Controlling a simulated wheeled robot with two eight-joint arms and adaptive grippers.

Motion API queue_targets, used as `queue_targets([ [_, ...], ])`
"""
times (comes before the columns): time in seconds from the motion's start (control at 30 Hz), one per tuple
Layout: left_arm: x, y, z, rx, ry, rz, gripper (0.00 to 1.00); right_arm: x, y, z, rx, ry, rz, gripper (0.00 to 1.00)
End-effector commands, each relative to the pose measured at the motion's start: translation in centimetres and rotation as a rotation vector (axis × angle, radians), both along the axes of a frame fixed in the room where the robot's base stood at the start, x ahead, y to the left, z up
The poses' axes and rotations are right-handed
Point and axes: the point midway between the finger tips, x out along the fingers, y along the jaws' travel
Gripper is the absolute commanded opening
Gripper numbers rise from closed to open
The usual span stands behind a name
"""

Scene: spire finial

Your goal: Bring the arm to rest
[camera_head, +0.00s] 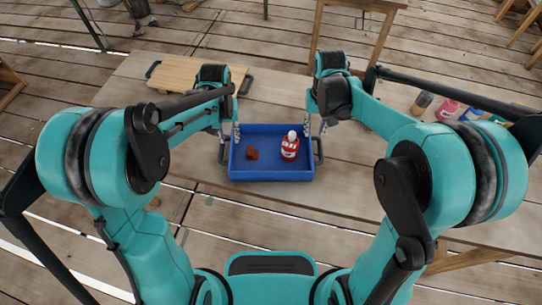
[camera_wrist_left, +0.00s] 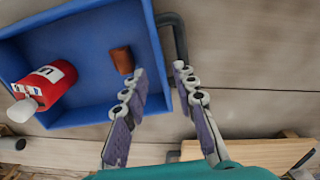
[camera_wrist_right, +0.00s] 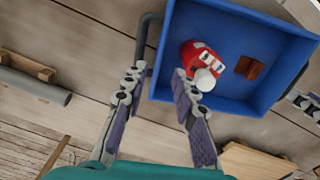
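A blue tray (camera_head: 272,174) is in the middle of the head view, with dark handles at its sides. A red bottle with a white cap (camera_head: 290,149) and a small brown-red block (camera_head: 252,154) are inside it. My left gripper (camera_head: 229,138) is at the tray's left side. In the left wrist view its fingers (camera_wrist_left: 160,70) are apart, near the dark handle (camera_wrist_left: 181,45). My right gripper (camera_head: 315,136) is at the right side. In the right wrist view its fingers (camera_wrist_right: 158,72) are apart beside the other handle (camera_wrist_right: 145,40). Neither looks closed on anything; exact contact is unclear.
A wooden board with dark handles (camera_head: 180,73) lies at the table's back left. Several small bottles (camera_head: 447,109) stand at the right, near my right arm. The plank table (camera_head: 365,170) is clear right of the tray. Wooden stand legs (camera_head: 372,45) rise behind.

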Motion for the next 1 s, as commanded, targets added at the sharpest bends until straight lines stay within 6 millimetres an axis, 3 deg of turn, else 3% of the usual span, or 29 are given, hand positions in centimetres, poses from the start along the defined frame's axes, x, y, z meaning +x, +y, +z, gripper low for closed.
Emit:
queue_targets([
  [0.33,-0.1,0.0,0.2,0.000,-0.005,0.000,0.28,-0.1,-0.1,0.2,0.000,-0.005,0.000,0.28],
  [0.47,-1.1,0.4,2.0,-0.004,-0.045,0.000,0.28,-1.2,-0.4,1.5,0.004,-0.045,-0.001,0.28],
  [0.7,-5.7,1.9,7.5,-0.012,-0.224,0.000,0.28,-6.0,-2.0,5.6,0.013,-0.223,-0.003,0.28],
  [1.0,-12.2,3.5,10.8,-0.009,-0.466,-0.001,0.28,-12.3,-3.5,7.6,0.011,-0.466,-0.004,0.28],
])
